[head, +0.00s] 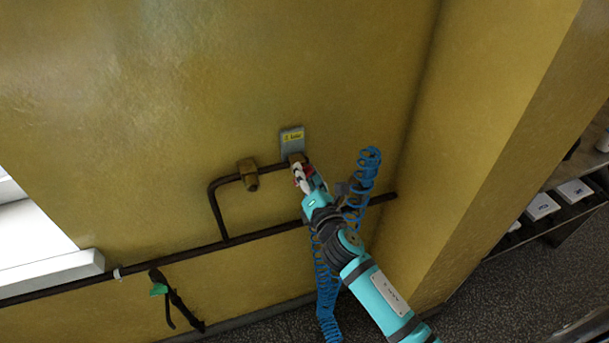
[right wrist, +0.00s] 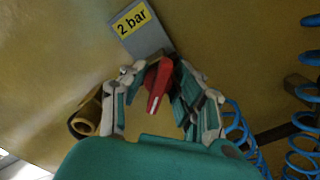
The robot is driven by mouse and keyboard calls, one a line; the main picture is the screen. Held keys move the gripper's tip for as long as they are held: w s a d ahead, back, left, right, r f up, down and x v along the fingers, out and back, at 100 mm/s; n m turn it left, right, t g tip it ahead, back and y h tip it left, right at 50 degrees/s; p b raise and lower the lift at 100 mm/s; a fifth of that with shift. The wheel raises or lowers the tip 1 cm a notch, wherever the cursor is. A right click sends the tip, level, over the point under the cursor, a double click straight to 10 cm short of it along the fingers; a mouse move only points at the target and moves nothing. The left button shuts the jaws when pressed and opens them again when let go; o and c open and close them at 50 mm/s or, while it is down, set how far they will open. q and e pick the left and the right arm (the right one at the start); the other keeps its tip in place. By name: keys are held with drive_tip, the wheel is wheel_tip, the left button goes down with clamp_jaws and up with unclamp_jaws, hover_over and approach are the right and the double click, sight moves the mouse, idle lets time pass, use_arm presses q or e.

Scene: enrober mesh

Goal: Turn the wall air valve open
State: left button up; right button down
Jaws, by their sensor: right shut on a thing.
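The wall air valve has a red lever handle (right wrist: 158,85), seen in the right wrist view below a grey plate with a yellow "2 bar" label (right wrist: 131,22). In the head view the plate (head: 292,140) is on the yellow wall, above the pipe. My right gripper (head: 302,178) reaches up to the valve and covers most of it there. In the right wrist view its fingers (right wrist: 160,98) are on both sides of the red handle and shut on it. The handle points downward and slightly left in that view. My left gripper is not in view.
A dark pipe (head: 150,263) runs along the wall, with a brass fitting (head: 248,174) left of the valve. A coiled blue hose (head: 327,290) hangs beside my right arm. A black tool with a green part (head: 159,289) hangs lower left. A wall corner stands to the right.

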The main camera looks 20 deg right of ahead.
drive_tip(key=m, duration=0.4)
drive_tip(key=shift+f+m, duration=0.15)
drive_tip(key=shift+m, duration=0.15)
drive_tip(key=shift+f+m+b, duration=0.1)
drive_tip(key=shift+m+b, duration=0.2)
drive_tip(key=shift+m, duration=1.4)
drive_tip(key=c, duration=1.4)
unclamp_jaws()
drive_tip(key=shift+o, duration=0.2)
drive_tip(key=shift+d, duration=0.1)
drive_tip(key=shift+s, duration=0.15)
drive_tip(key=s, duration=1.1)
drive_tip(key=shift+s+d, duration=0.2)
drive_tip(key=shift+s, duration=0.2)
